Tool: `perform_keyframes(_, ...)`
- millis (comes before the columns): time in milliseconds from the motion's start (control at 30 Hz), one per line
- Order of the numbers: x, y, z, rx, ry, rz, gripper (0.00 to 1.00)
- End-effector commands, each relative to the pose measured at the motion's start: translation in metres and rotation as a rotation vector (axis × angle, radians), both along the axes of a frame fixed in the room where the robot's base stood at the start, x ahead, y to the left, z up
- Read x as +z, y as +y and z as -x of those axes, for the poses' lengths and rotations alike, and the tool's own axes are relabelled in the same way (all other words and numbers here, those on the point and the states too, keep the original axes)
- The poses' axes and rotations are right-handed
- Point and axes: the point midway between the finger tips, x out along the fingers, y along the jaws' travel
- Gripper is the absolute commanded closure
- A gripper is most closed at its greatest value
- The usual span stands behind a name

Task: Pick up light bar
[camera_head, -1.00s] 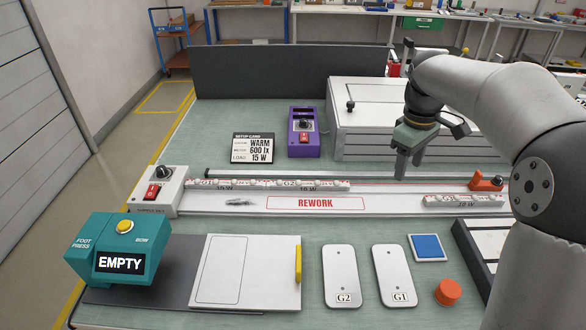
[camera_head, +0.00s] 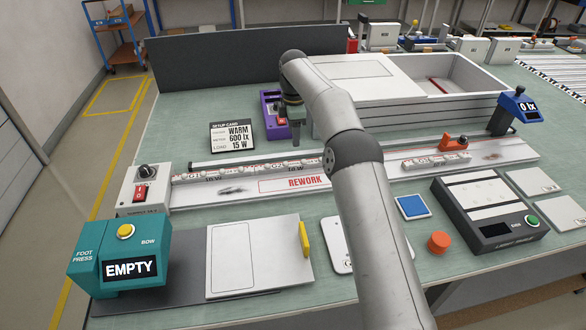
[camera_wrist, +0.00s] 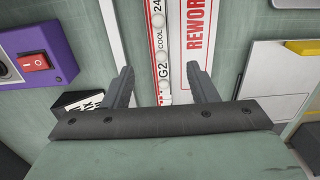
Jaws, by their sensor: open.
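A row of white light bars lies along the back of the rework strip, with a G1 bar (camera_head: 200,173) at the left and a G2 bar (camera_head: 285,166) beside it. Another light bar (camera_head: 436,161) lies apart at the right. My gripper (camera_head: 295,125) is over the bench behind the row, near the purple unit. In the wrist view my gripper (camera_wrist: 160,75) is open and empty. My arm hides part of the strip.
A purple switch unit (camera_head: 272,108) and setup card (camera_head: 232,136) stand behind the strip. A white open-topped box (camera_head: 400,108) is at the back right. An orange clamp (camera_head: 453,144) and lux meter (camera_head: 517,108) stand at right. A teal EMPTY unit (camera_head: 120,262) is front left.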

Motion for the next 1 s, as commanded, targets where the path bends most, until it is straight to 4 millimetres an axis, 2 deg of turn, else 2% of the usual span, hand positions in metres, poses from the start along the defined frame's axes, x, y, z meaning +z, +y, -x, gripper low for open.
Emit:
perform_keyframes(100,-0.025,-0.001,0.001,-0.001,0.003,0.001,0.47)
perform_keyframes(233,-0.046,-0.001,0.000,-0.002,0.003,0.001,0.47)
perform_keyframes(533,-0.069,-0.002,0.000,-0.002,0.001,0.000,0.47)
perform_keyframes(800,-0.107,-0.004,-0.001,-0.002,0.000,0.000,0.47)
perform_keyframes(1000,-0.113,-0.004,-0.001,-0.002,-0.001,0.000,0.47)
